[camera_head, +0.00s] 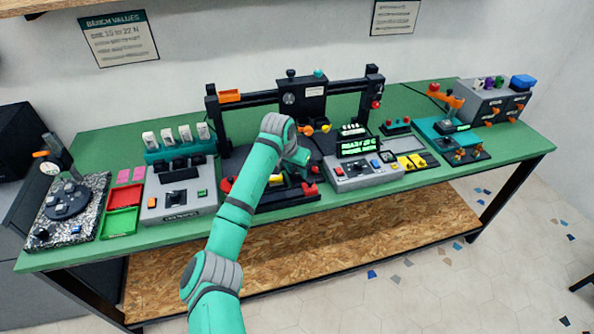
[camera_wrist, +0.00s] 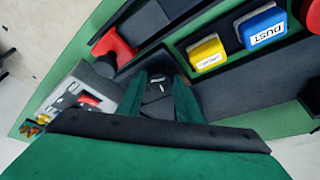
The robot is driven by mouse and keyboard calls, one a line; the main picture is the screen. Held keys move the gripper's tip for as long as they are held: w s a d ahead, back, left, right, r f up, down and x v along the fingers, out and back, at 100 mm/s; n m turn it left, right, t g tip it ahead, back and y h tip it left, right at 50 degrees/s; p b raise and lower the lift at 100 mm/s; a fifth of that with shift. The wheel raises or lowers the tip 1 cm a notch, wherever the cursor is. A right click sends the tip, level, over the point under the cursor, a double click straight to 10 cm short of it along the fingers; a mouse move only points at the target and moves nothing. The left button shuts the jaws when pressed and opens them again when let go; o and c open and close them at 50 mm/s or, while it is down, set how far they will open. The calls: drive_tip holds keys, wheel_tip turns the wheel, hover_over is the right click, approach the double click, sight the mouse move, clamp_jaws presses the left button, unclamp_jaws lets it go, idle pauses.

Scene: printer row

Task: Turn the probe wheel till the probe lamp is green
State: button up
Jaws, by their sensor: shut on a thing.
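My gripper (camera_head: 306,177) is at the front right of the black printer, low over its base, partly hidden by my own arm in the head view. In the wrist view my gripper (camera_wrist: 158,90) has its teal fingers shut on a small dark piece (camera_wrist: 158,84) with faint light marks. I cannot tell for sure that this piece is the probe wheel. The printer (camera_head: 306,90) has a black gantry frame. I cannot make out the probe lamp or its colour in either view; my arm hides part of the printer base.
A grey control box (camera_head: 362,176) with a lit green display (camera_head: 357,144) stands just right of my gripper. In the wrist view a red knob (camera_wrist: 114,46), a yellow block (camera_wrist: 207,53) and a blue block marked DUST (camera_wrist: 262,27) are close by. Red and green trays (camera_head: 122,222) lie left.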

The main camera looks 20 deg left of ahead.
drive_tip(key=m, duration=0.1)
drive_tip(key=m+h, duration=0.1)
drive_tip(key=m, duration=0.2)
drive_tip(key=shift+w+a+m+g+h, duration=0.15)
drive_tip(key=shift+a+m+g+h, duration=0.15)
drive_tip(key=shift+g+h, duration=0.1)
drive_tip(key=m, duration=0.2)
drive_tip(key=m+g+h, duration=0.1)
drive_tip(key=m, duration=0.1)
drive_tip(key=shift+w+a+r, duration=0.1)
drive_tip(key=shift+w+a, duration=0.05)
drive_tip(key=o, duration=1)
drive_tip(key=shift+o, duration=0.2)
drive_tip(key=v, duration=1)
drive_tip(key=shift+a+r, duration=0.2)
drive_tip(key=shift+r, duration=0.15)
